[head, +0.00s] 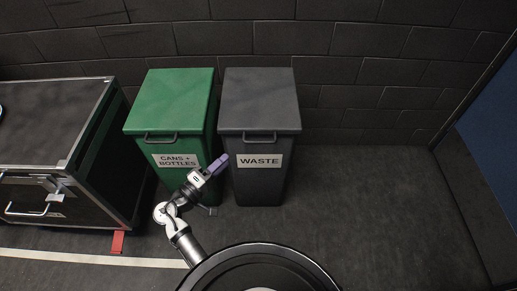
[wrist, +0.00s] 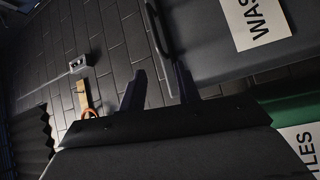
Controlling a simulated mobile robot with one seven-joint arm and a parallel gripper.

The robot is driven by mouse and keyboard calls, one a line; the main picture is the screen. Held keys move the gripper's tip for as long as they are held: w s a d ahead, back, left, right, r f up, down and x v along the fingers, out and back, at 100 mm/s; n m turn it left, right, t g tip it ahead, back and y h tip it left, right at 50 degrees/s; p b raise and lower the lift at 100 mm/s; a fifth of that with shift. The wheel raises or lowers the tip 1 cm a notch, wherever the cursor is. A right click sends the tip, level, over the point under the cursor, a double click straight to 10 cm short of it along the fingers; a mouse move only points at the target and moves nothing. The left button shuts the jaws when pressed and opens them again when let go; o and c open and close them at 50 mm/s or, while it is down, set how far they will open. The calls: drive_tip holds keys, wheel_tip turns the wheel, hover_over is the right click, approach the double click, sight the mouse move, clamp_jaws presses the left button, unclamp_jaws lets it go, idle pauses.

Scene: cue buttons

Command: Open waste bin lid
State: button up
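The dark grey waste bin (head: 262,185) stands against the wall with a white WASTE label (head: 259,161). Its lid (head: 259,95) is down, and a dark bar handle (head: 261,135) sits at the lid's front edge. My gripper (head: 221,162) is in front of the gap between the two bins, left of the label and lower than the handle in the head view. In the wrist view its two fingers (wrist: 160,90) are apart with nothing held. The handle (wrist: 158,28) shows beyond the fingertips there; contact cannot be told. The WASTE label (wrist: 256,20) is partly cut off.
A green cans and bottles bin (head: 171,100) stands close at the left, its lid down. A black case (head: 62,125) is further left. The floor (head: 370,190) right of the waste bin is clear. A small wall box (wrist: 78,63) shows in the wrist view.

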sight(259, 142)
drive_tip(key=shift+g+h, duration=0.3)
drive_tip(key=shift+h, duration=0.4)
drive_tip(key=x, duration=0.4)
drive_tip(key=s+d+p+x, duration=0.1)
drive_tip(key=x, duration=0.4)
drive_tip(key=d+p+x, duration=0.1)
drive_tip(key=x, duration=0.3)
drive_tip(key=shift+s+d+f, duration=0.1)
drive_tip(key=shift+d+f, duration=0.1)
drive_tip(key=shift+f, duration=0.1)
clamp_jaws()
